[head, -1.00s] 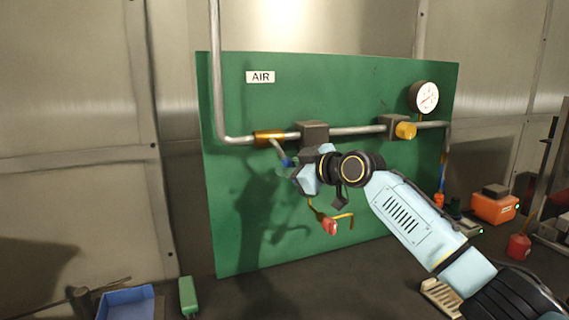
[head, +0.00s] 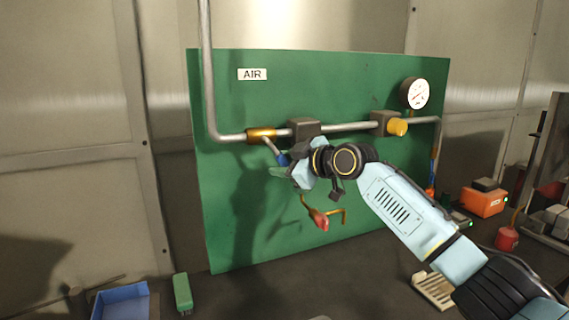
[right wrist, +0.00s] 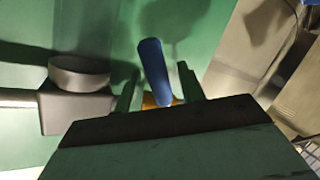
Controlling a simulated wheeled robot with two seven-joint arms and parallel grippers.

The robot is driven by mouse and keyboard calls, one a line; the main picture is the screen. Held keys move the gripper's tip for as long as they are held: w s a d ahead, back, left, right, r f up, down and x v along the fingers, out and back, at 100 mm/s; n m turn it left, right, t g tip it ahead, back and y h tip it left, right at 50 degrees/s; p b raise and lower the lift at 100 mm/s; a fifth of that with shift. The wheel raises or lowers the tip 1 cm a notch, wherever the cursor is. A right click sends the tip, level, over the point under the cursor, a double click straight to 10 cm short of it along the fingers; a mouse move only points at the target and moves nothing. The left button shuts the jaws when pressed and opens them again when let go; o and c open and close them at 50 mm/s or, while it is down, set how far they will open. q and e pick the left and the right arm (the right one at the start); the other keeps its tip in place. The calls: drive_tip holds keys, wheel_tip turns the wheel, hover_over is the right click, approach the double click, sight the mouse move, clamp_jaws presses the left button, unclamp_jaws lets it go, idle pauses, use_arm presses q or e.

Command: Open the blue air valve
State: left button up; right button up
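The air valve has a brass body (head: 260,135) on the grey pipe under the AIR label, at the left of the green panel. Its blue-tipped lever (head: 282,159) slants down and right from the body. My right gripper (head: 284,171) is at the lever's blue end, partly hidden by its own wrist. In the right wrist view the blue handle (right wrist: 152,62) stands between the two green fingers, with a visible gap on each side. The gripper is open; whether a finger touches the handle is unclear. My left gripper is out of view.
A dark block (head: 304,129) sits on the pipe just right of the valve. A red-handled yellow lever (head: 321,219) hangs below my right wrist. A blue tray (head: 121,302) lies at lower left.

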drive_tip(key=v, duration=1.3)
drive_tip(key=shift+d+b, duration=0.15)
drive_tip(key=shift+b, duration=0.3)
drive_tip(key=shift+s, duration=0.1)
